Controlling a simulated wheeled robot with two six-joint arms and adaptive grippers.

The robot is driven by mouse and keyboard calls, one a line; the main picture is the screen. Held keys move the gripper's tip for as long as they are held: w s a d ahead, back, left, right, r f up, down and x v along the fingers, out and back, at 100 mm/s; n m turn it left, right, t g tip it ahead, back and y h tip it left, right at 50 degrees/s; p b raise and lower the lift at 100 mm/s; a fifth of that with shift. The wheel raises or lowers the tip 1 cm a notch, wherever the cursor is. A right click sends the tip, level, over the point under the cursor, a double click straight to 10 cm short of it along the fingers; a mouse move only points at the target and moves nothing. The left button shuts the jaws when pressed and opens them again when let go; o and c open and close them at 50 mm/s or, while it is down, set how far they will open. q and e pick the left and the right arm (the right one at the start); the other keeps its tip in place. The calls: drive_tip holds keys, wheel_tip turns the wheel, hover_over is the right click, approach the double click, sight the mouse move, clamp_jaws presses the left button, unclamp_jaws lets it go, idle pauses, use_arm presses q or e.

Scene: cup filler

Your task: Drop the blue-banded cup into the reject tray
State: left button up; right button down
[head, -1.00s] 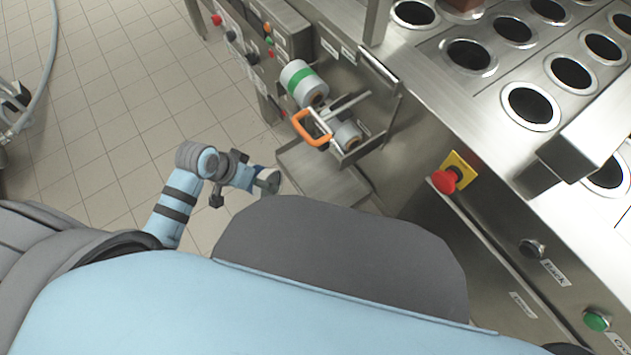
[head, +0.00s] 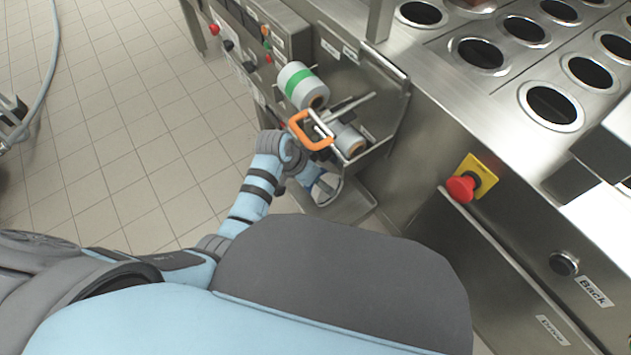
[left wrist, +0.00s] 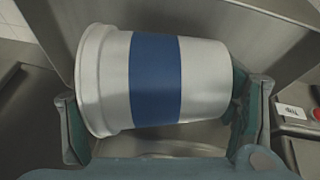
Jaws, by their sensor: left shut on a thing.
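The blue-banded cup (left wrist: 155,80) lies sideways across the left wrist view, white with a wide blue band. My left gripper (left wrist: 165,115) is shut on it, one finger at its rim end and one at its base end. In the head view the cup (head: 326,189) is partly hidden by my left gripper (head: 316,184) and arm. It is over the metal tray (head: 362,207) low beside the machine; the exact height above it is unclear. Metal walls show behind the cup in the left wrist view. My right gripper is not in view.
A red emergency button (head: 461,187) sits on the machine front to the right.

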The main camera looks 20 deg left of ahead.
use_arm(q)
drive_tip(key=shift+f, duration=0.5)
drive_tip(key=o, duration=0.5)
drive_tip(key=shift+o, duration=1.2)
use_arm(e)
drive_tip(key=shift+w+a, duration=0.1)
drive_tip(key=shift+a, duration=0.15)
use_arm(q)
drive_tip(key=shift+r, duration=0.3)
drive_tip(key=p+v, duration=0.6)
drive_tip(key=v, duration=0.6)
drive_tip(key=shift+r, duration=0.35)
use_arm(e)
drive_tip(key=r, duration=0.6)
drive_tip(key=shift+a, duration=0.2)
